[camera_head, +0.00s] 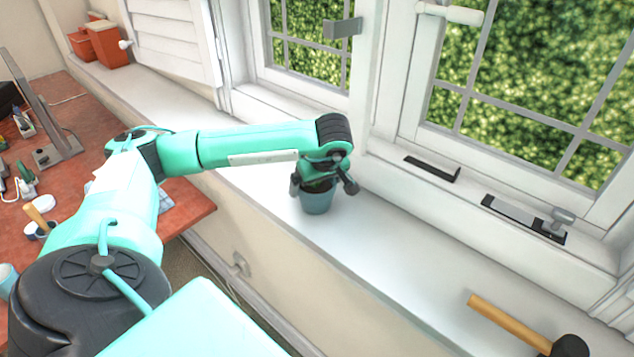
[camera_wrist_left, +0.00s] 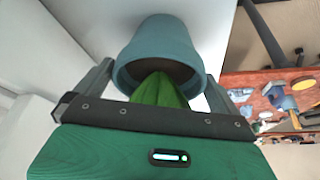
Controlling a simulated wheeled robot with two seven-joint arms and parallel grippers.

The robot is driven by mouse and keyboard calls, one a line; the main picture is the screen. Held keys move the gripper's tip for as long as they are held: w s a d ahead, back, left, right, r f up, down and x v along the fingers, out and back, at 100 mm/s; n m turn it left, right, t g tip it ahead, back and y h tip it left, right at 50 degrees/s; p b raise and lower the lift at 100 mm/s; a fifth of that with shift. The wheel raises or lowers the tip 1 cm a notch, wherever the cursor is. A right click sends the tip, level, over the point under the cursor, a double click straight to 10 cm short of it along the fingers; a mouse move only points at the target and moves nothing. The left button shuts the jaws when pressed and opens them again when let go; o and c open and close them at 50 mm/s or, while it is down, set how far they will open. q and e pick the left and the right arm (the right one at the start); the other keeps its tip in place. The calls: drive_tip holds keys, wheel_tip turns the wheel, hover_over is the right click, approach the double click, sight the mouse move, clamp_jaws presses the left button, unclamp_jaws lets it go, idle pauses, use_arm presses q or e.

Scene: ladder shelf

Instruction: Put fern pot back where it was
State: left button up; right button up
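The fern pot (camera_head: 317,200) is a small blue-green pot with green leaves, upright on the white windowsill. It also shows in the left wrist view (camera_wrist_left: 160,40), with the pointed green fern (camera_wrist_left: 160,90) facing the camera. My left gripper (camera_head: 323,186) reaches down over the pot, one finger on each side of its rim. In the left wrist view its fingers (camera_wrist_left: 160,80) are spread wide beside the rim, so it looks open; any contact is hard to tell. My right gripper is not in view.
A hammer (camera_head: 515,323) lies on the windowsill (camera_head: 385,250) at the lower right. Terracotta pots (camera_head: 103,43) stand at the sill's far left end. Window frames and dark latch fittings (camera_head: 432,168) border the sill. A cluttered red desk (camera_head: 85,165) is at left.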

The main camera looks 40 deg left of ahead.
use_arm(q)
drive_tip(key=shift+r, duration=0.2)
drive_tip(key=shift+d+r, duration=0.15)
drive_tip(key=shift+r, duration=0.1)
drive_tip(key=b+v, duration=0.2)
drive_tip(key=v, duration=0.9)
drive_tip(key=shift+s, duration=0.15)
drive_tip(key=shift+d, duration=0.1)
